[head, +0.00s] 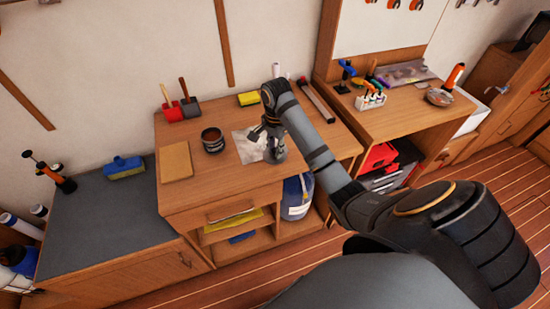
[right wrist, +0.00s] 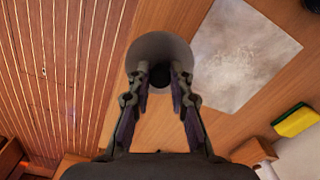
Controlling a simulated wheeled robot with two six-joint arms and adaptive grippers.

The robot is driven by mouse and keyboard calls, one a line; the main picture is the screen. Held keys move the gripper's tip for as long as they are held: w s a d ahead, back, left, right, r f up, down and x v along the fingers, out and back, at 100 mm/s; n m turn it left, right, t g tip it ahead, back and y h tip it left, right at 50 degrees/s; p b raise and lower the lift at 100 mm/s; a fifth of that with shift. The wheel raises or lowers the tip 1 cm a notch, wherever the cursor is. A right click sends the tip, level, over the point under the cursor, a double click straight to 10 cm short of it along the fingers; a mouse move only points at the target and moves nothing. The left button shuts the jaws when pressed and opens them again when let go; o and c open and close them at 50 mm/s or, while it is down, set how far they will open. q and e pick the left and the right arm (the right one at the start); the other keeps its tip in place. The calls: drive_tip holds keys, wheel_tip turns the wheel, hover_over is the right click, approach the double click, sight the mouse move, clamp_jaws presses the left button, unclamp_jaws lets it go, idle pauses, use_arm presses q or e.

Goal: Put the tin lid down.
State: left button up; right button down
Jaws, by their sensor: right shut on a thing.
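My right gripper (right wrist: 160,78) is shut on the tin lid (right wrist: 160,47), a round grey disc with a dark round middle. In the right wrist view the lid is at the top centre, over the bench edge, with floor planks to its left. In the head view my right gripper (head: 266,140) is over the bench by the pale sheet (head: 246,148), and the lid is hard to make out there. An open dark tin (head: 213,141) stands on the bench left of the sheet. My left gripper is in neither view.
The wooden bench (head: 222,184) has a tan board (head: 176,161) at left, red and grey brush holders (head: 180,110) behind and a yellow sponge (head: 249,98). The sheet (right wrist: 243,55) lies right of the lid in the right wrist view. Bare wood shows at the bench's front.

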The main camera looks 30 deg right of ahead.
drive_tip(key=shift+w+d+f, duration=0.1)
drive_tip(key=shift+f, duration=0.05)
drive_tip(key=f, duration=0.1)
drive_tip(key=f+b, duration=0.1)
drive_tip(key=f, duration=0.1)
drive_tip(key=shift+w+d+f+b, duration=0.15)
drive_tip(key=shift+w+f+b, duration=0.1)
drive_tip(key=shift+b, duration=0.15)
drive_tip(key=shift+f, duration=0.25)
drive_tip(key=shift+f+p, duration=0.25)
drive_tip(key=shift+p, duration=0.15)
drive_tip(key=c, duration=1.2)
unclamp_jaws()
